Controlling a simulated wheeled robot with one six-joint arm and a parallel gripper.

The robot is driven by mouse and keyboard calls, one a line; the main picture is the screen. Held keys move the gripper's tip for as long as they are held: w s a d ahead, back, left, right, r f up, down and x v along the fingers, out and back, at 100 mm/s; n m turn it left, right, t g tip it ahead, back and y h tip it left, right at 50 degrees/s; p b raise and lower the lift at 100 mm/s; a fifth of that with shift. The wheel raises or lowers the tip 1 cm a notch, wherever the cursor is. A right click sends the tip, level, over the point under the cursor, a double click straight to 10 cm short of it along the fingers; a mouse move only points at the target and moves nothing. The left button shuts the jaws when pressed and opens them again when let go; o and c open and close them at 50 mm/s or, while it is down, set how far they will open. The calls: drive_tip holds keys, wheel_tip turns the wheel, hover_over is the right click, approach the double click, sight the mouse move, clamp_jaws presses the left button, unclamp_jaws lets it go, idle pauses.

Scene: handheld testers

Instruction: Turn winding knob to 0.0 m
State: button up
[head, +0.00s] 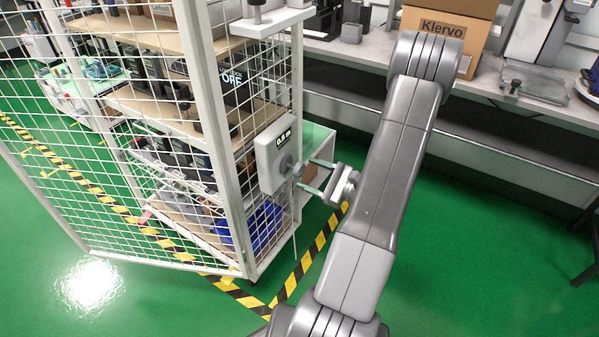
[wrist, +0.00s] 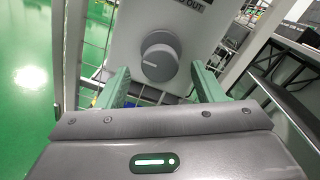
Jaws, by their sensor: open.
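The winding knob (wrist: 159,62) is a grey round dial with a white pointer line on its face. It sticks out from a white box (head: 273,152) fixed to the corner of the wire cage. The box's small display reads 0.5 m. The knob also shows in the head view (head: 289,166). My gripper (head: 316,176) is open, its green fingers pointing at the knob. In the wrist view the two fingers (wrist: 160,84) stand apart on either side of the knob, with gaps between. Contact is not visible.
A white wire cage (head: 237,172) with shelves of equipment stands at the left. A workbench (head: 345,55) with a Klervo box (head: 447,25) runs along the back. Yellow-black tape marks the green floor, which is clear at front left.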

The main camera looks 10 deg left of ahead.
sight(302, 171)
drive_tip(key=shift+x, duration=2.05)
drive_tip(key=shift+c, duration=0.2)
drive_tip(key=c, duration=0.9)
